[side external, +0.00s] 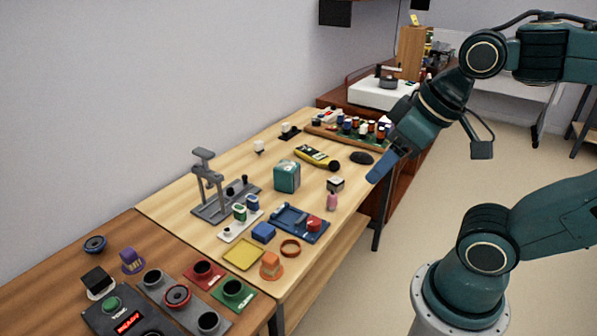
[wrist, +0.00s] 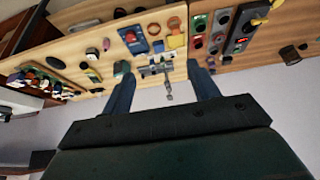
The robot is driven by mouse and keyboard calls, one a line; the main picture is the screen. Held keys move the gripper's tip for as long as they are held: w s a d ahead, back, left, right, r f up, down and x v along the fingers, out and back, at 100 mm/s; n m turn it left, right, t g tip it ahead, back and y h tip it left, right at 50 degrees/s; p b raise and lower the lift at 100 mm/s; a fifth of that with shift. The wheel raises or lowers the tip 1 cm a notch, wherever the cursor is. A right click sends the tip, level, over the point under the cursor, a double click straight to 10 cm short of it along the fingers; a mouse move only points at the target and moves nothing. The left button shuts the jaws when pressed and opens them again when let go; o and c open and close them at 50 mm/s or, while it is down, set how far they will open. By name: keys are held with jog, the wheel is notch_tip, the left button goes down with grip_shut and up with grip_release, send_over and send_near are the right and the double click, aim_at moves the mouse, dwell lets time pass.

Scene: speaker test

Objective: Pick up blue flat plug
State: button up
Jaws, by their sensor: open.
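A small blue block (side external: 263,232), which looks like the blue flat plug, lies on the light wooden table in front of the blue tray (side external: 300,222). It also shows small in the wrist view (wrist: 158,46), near the yellow tray. My gripper (side external: 378,174) is in the air off the table's right edge, well apart from the block. In the wrist view my gripper (wrist: 160,70) has its two blue fingers spread wide with nothing between them. One finger mostly hides the other in the side view.
A grey stand (side external: 208,184) rises behind. A teal cube (side external: 287,176) and yellow meter (side external: 315,157) lie farther back.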

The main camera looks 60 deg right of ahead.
jog(key=w+d+r+n+g+y, duration=0.1)
jog(key=w+r+n+g+y, duration=0.2)
jog(key=w+n, duration=1.45)
jog(key=w+d+f+g, duration=0.1)
jog(key=w+d+f, duration=0.5)
jog(key=w+f, duration=0.4)
jog(key=w+d+f+g+y, duration=0.1)
jog(key=w+d+f, duration=0.5)
jog(key=w+f, duration=0.4)
jog(key=shift+w+d+f+g+y, duration=0.3)
jog(key=shift+w+d+f, duration=0.05)
jog(key=shift+w, duration=0.35)
jog(key=shift+a+f+n, duration=0.1)
jog(key=shift+n, duration=0.15)
